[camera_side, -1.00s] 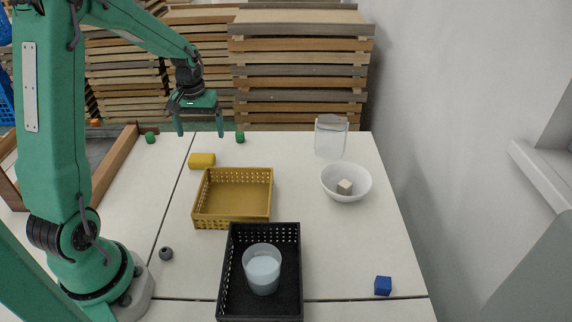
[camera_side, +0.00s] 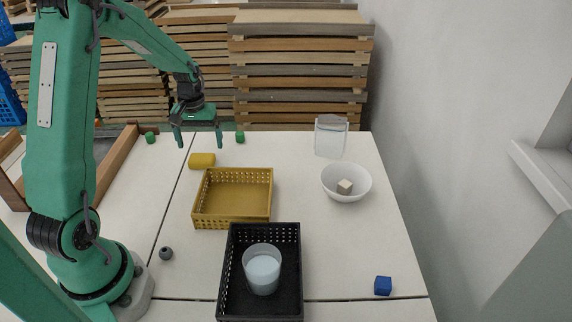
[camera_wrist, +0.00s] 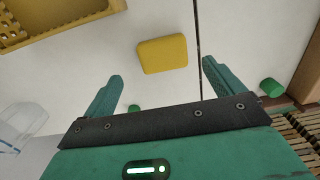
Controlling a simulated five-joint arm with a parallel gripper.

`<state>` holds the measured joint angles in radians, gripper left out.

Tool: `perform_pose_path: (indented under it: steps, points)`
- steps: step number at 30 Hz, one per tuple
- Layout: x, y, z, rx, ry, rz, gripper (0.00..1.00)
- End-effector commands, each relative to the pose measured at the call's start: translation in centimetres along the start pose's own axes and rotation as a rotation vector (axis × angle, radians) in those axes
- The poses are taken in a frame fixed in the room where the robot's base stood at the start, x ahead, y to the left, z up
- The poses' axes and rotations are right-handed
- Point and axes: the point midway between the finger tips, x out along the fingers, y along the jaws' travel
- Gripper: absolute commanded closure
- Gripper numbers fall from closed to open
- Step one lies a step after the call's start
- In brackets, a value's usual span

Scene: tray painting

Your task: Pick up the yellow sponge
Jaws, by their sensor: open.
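The yellow sponge (camera_side: 202,160) lies on the white table, just behind the yellow basket, in the side view. In the wrist view the sponge (camera_wrist: 162,54) lies ahead of the jaws, between the lines of the two fingers and apart from them. My gripper (camera_side: 199,143) is open and empty. It hangs above the table, over or a little behind the sponge. In the wrist view the two green fingers of my gripper (camera_wrist: 161,75) are spread wide.
The yellow basket (camera_side: 233,222) stands in front of the sponge. Small green objects (camera_side: 240,137) (camera_side: 150,137) lie near the back edge. A black tray (camera_side: 232,285) holds a cup (camera_side: 262,270). A white bowl (camera_side: 346,190), a clear container (camera_side: 330,138) and a blue cube (camera_side: 383,285) are at right.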

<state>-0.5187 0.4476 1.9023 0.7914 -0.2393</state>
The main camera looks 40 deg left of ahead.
Motion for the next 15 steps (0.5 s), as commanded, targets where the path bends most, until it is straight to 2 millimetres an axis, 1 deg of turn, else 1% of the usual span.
perform_pose_path:
  steps: [5, 12, 15]
  points:
    - [1.1, -0.2, 0.1, 0.0, -0.003, -0.001, 0.06]
    - [3.8, -0.5, 0.1, 0.0, -0.003, -0.001, 0.06]
    - [4.7, -0.5, 0.1, 0.0, -0.003, -0.001, 0.06]
